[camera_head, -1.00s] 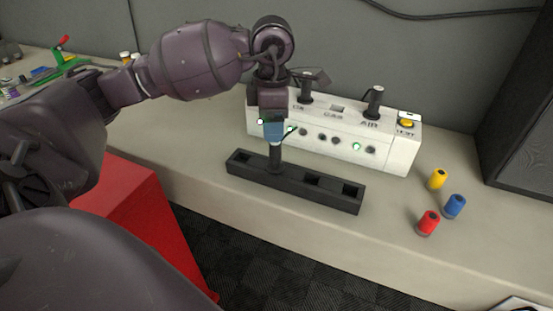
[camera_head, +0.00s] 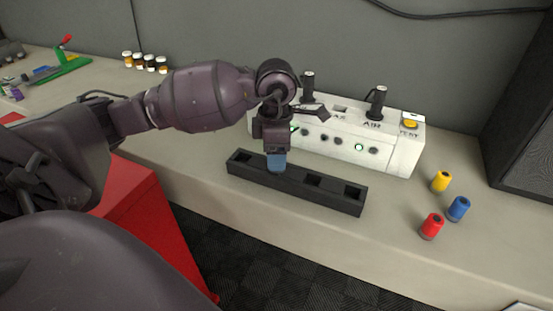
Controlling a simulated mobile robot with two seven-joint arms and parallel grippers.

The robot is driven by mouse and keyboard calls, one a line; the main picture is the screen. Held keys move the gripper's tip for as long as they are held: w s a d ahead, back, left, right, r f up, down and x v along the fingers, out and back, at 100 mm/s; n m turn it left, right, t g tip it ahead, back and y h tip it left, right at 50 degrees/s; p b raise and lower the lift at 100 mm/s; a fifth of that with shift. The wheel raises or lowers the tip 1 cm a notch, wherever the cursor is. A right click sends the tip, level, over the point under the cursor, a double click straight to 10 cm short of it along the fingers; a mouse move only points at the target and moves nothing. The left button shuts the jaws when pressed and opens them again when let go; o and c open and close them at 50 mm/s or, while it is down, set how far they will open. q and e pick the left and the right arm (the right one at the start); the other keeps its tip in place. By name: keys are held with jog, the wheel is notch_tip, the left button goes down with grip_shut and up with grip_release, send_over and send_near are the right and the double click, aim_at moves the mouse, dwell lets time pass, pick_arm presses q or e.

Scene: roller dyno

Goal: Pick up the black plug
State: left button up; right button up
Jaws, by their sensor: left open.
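My left gripper (camera_head: 276,163) points down over the left half of the long black holder (camera_head: 335,198) on the bench. Its bluish fingertips are at the height of the holder's top. The black plug that stood in the holder is hidden behind the fingers, so I cannot tell whether they touch it. The holder's two square slots to the right look empty. My right gripper is not in view.
A white box (camera_head: 397,158) with sockets, lights and two black upright knobs stands just behind the holder. Yellow (camera_head: 441,181), blue (camera_head: 459,208) and red (camera_head: 432,226) cylinders stand at the right. A dark cabinet (camera_head: 522,130) stands at the far right.

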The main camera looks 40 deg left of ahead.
pick_arm(q)
jog(key=c, duration=0.9)
